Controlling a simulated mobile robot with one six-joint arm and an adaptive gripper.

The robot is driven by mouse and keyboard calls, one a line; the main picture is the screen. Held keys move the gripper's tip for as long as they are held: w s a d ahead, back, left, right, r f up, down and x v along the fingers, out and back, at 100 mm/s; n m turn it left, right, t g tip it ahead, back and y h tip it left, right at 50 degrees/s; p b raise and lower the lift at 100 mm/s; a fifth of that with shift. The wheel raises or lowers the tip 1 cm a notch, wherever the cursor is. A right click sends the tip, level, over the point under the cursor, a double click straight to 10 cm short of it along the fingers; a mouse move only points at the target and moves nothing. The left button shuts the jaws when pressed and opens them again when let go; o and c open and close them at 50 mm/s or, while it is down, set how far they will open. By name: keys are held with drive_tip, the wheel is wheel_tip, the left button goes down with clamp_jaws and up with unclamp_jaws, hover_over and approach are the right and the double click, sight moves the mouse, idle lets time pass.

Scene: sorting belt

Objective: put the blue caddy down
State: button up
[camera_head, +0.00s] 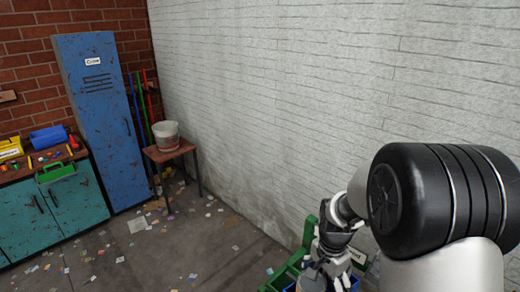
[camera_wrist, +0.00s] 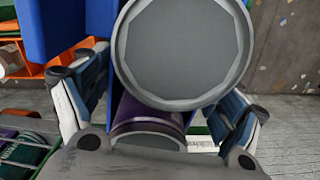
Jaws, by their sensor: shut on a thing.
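My gripper (camera_head: 332,250) is at the lower right of the head view, low beside the white wall. Blue parts of the blue caddy (camera_head: 355,284) show at the bottom edge there, mostly hidden by my gripper. In the wrist view, blue panels of the caddy (camera_wrist: 45,28) stand at the upper left, with more blue between my fingers. My gripper is shut on the caddy; a large grey round end and a purple cylinder cover its fingertips and the grip itself. What lies under the caddy is hidden.
A green frame (camera_head: 283,277) is close beside my gripper. An orange rack (camera_wrist: 22,64) shows in the wrist view. Further off are a teal cabinet (camera_head: 28,218) bearing bins, a blue locker (camera_head: 95,150) and a stool with a bucket (camera_head: 167,136). Scraps litter the floor.

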drive_tip(key=n, duration=0.2)
drive_tip(key=s+a+n+b, duration=0.1)
drive_tip(key=n, duration=0.1)
drive_tip(key=a+f+n, duration=0.1)
drive_tip(key=n, duration=0.2)
drive_tip(key=shift+s+f, duration=0.1)
drive_tip(key=shift+s, duration=0.15)
drive_tip(key=n, duration=0.3)
drive_tip(key=s+a+n+b, duration=0.1)
drive_tip(key=shift+f, duration=0.2)
